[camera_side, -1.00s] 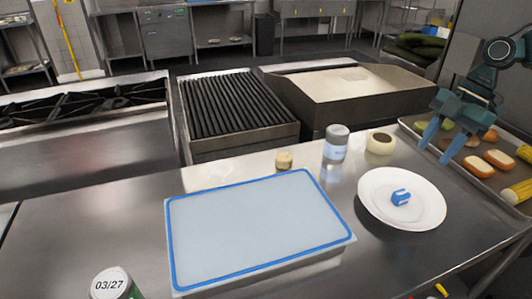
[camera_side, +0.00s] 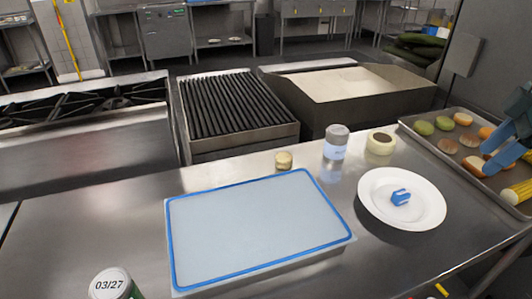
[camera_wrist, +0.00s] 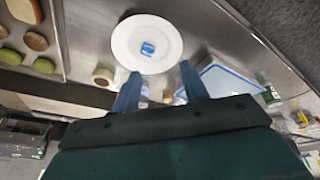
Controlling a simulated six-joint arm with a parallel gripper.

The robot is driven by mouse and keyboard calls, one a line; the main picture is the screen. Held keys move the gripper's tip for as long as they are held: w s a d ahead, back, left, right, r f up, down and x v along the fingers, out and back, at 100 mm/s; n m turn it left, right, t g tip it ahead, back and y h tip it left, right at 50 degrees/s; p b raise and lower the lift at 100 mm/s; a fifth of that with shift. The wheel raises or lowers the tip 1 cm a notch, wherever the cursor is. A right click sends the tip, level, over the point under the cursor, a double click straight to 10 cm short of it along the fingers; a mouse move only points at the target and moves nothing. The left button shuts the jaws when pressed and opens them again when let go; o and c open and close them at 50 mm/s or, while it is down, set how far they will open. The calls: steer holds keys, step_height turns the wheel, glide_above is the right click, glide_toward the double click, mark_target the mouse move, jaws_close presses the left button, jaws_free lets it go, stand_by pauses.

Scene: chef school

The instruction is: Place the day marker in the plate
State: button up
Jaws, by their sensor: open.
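A small blue day marker (camera_side: 400,197) lies on the white plate (camera_side: 375,207), near its middle. In the wrist view the marker (camera_wrist: 147,49) also sits on the plate (camera_wrist: 125,43), beyond my fingertips. My gripper (camera_side: 506,157) is at the right edge of the side view, over the food tray, with its blue fingers apart. In the wrist view my gripper (camera_wrist: 160,82) is open, with nothing between its fingers.
A metal tray (camera_side: 415,128) with bread, vegetables and corn is at the right. A can labelled 03/27 (camera_side: 111,284) stands at front left.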

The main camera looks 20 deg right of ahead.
steer(key=s+d+m+t+h, duration=0.1)
steer(key=s+m+t, duration=0.1)
steer(key=s+m, duration=0.6)
steer(key=shift+s+d+f+h, duration=0.25)
steer(key=shift+s+d+h, duration=0.15)
steer(key=shift+s, duration=0.85)
